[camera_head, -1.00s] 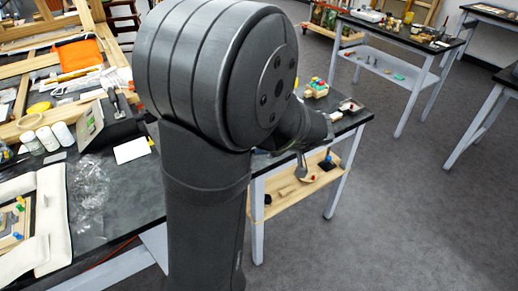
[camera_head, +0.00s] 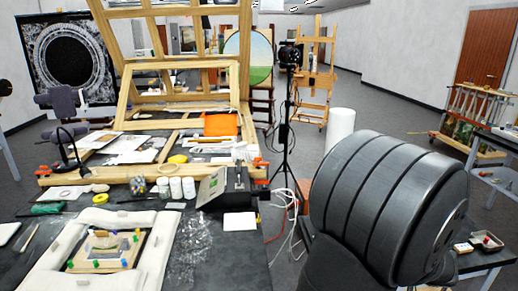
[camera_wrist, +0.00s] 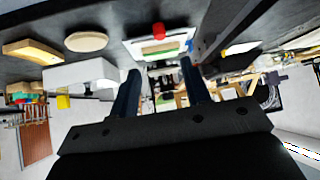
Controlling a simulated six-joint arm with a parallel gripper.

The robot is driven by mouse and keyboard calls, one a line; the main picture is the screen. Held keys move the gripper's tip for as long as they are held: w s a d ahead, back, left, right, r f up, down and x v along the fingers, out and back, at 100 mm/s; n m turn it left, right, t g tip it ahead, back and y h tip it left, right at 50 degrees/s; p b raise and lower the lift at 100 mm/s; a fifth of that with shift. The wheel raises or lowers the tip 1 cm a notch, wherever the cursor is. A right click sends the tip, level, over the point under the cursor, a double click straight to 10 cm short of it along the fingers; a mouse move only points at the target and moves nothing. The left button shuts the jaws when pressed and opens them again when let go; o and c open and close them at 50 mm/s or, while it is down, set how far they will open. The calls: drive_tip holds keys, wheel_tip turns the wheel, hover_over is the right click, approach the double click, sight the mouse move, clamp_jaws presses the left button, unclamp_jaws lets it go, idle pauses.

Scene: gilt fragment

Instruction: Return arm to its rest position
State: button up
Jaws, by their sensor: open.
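My arm's large dark grey joint (camera_head: 390,210) fills the lower right of the head view and hides the floor and part of a side table behind it. My gripper (camera_wrist: 160,67) shows in the wrist view, with two dark fingers apart and nothing held between them. The wrist view is roughly upside down, with a dark tabletop across its top. My gripper is out of sight in the head view.
A black tripod (camera_head: 288,110) stands behind. A white box (camera_wrist: 80,75) shows in the wrist view.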

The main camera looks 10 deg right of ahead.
drive_tip(key=x, duration=1.2)
drive_tip(key=shift+w+f, duration=0.2)
drive_tip(key=shift+w, duration=0.25)
drive_tip(key=shift+s, duration=0.1)
drive_tip(key=v, duration=1.7)
drive_tip(key=shift+s, duration=0.25)
drive_tip(key=shift+x, duration=8.7)
drive_tip(key=shift+w, duration=0.7)
drive_tip(key=shift+o, duration=0.5)
